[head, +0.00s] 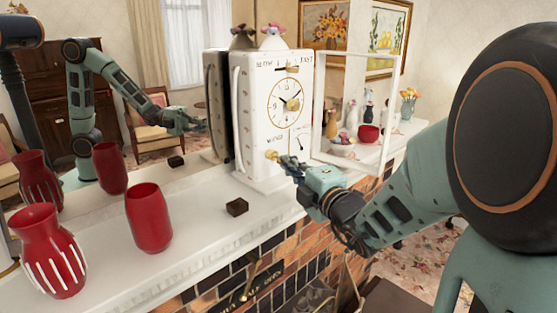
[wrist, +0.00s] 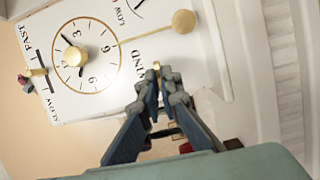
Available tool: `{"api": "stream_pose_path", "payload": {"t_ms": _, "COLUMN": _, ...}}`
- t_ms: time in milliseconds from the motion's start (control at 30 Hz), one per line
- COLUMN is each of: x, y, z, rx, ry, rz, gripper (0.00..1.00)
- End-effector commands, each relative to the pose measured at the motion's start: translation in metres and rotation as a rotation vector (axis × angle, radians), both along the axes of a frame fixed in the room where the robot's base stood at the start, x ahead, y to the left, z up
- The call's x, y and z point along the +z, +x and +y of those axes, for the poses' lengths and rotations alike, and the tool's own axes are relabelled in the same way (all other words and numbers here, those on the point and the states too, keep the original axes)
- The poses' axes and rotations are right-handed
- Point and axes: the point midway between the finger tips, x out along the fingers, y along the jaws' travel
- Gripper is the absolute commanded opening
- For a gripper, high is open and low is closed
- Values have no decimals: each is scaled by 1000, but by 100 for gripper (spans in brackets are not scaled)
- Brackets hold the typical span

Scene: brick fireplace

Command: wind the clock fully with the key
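The white clock (head: 255,95) stands upright on the mantel, with its glazed door (head: 391,110) swung open to the right. Its dial (wrist: 85,55) shows sideways in the wrist view, with "WIND" lettered below it. The brass key (head: 271,155) is at the clock's lower front under that word. In the wrist view a small brass part of the key (wrist: 156,66) shows at my fingertips. My gripper (head: 287,161), also in the wrist view (wrist: 163,82), has its fingers drawn together on it. The fingers hide much of the key and its hole.
A gold disc (wrist: 184,21) on a thin rod hangs at the clock's front. Red vases (head: 149,217) and a striped one (head: 47,250) stand left on the mantel (head: 195,225). A small dark block (head: 237,207) lies in front of the clock. The mirror behind repeats these.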

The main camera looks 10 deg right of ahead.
Motion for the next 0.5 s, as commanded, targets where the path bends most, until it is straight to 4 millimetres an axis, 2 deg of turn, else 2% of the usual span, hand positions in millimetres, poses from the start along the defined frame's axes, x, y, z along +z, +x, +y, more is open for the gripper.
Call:
{"api": "stream_pose_path", "payload": {"t_ms": 167, "x": 3, "y": 1, "z": 2, "rx": 5, "ry": 46, "rz": 29, "gripper": 0}}
{"api": "stream_pose_path", "payload": {"t_ms": 500, "x": 4, "y": 1, "z": 2, "rx": 6, "ry": 260, "rz": 188, "gripper": 0}}
